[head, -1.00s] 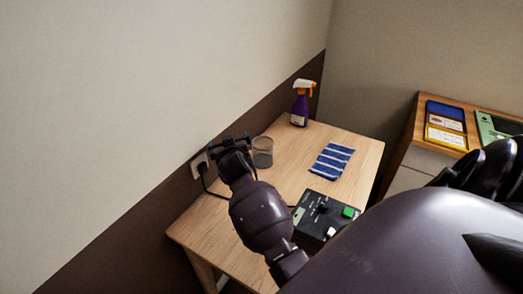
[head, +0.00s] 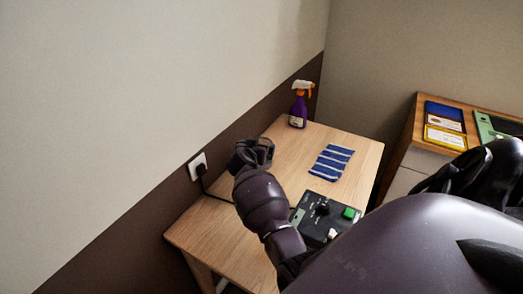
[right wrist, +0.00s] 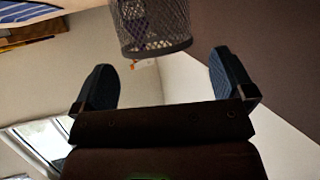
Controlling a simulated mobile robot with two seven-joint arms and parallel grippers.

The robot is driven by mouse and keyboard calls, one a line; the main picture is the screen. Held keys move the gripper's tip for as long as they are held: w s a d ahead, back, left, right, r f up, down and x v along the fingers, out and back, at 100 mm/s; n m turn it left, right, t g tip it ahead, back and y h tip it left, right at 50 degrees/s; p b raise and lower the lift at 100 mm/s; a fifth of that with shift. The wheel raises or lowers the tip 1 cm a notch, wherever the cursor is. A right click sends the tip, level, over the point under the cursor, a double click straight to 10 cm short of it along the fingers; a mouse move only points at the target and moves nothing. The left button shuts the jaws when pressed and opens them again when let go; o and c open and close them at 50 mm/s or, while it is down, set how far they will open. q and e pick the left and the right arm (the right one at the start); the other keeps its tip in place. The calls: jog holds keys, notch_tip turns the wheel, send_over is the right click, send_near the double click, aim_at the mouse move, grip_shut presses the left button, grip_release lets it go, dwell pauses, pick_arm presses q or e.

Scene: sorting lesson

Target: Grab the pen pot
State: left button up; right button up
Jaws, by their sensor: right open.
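The pen pot (right wrist: 152,27) is a dark mesh cup, seen at the top of the right wrist view and cut off by the frame edge. My right gripper (head: 252,152) reaches over the left side of the table in the head view and hides most or all of the pot there. In the right wrist view my right gripper (right wrist: 165,78) is open, one finger to each side. The pot lies in line with the gap between the fingers, around or just beyond their tips. I cannot tell whether they touch it. My left gripper is not in view.
On the wooden table (head: 215,232) are a purple spray bottle (head: 299,105), a blue striped cloth (head: 331,162) and a black control box (head: 322,217) near my arm. A plug (head: 198,168) with a cable is in the wall. A second desk (head: 408,150) stands right.

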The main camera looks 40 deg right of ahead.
aim_at(264, 141)
jog(key=shift+x, duration=2.65)
jog(key=shift+s+d+r, duration=0.1)
jog(key=shift+s, duration=0.1)
jog(key=shift+c, duration=0.2)
jog(key=c, duration=1)
